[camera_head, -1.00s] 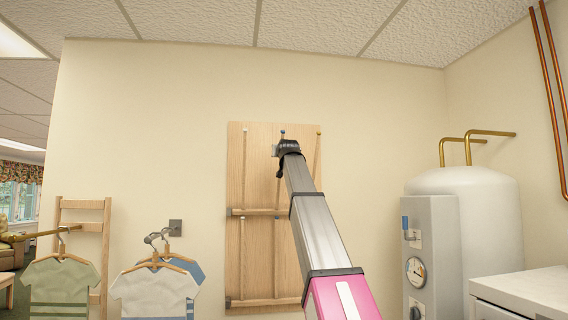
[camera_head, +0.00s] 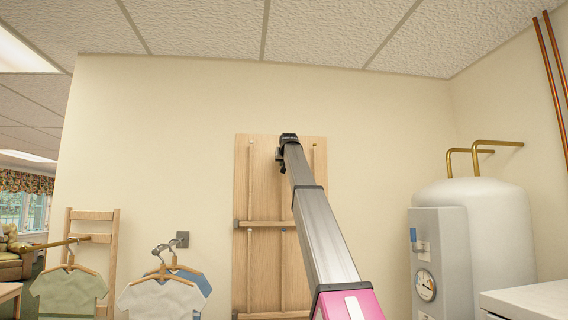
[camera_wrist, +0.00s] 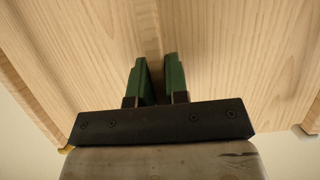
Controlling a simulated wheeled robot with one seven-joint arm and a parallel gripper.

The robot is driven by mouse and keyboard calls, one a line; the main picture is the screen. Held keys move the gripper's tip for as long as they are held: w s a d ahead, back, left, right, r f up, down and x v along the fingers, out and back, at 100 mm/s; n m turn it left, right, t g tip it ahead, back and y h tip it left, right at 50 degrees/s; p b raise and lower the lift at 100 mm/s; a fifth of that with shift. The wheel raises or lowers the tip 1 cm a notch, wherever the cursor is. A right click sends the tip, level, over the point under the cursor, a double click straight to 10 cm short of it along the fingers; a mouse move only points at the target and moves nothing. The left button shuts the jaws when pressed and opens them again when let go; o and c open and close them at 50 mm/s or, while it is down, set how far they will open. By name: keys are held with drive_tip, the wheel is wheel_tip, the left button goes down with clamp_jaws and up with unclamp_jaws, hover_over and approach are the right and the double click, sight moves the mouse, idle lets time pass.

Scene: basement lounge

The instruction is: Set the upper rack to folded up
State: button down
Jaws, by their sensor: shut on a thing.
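A light wooden panel (camera_head: 271,190) is fixed on the wall, with an upper rack above a lower one. The upper rack's thin rods (camera_head: 250,180) run upward from a crossbar (camera_head: 262,224) and lie almost flat along the panel; any small gap is hard to judge. My gripper (camera_head: 287,152) is at the top of the upper rack, near its middle rod, and my arm hides part of the rack's right side. In the wrist view, my gripper's green fingers (camera_wrist: 157,80) are close together on the middle rod (camera_wrist: 146,35), with the panel filling the background.
A wooden stand (camera_head: 92,240) and a wall hook (camera_head: 182,240) with hanging shirts are at left. A white tank (camera_head: 480,235) with brass pipes and a grey gauge box (camera_head: 425,255) is at right. The wall around the panel is clear.

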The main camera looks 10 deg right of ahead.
drive_tip(key=shift+w, duration=0.2)
drive_tip(key=c, duration=1.1)
unclamp_jaws()
drive_tip(key=shift+w, duration=0.15)
drive_tip(key=v, duration=1.1)
drive_tip(key=shift+w, duration=0.1)
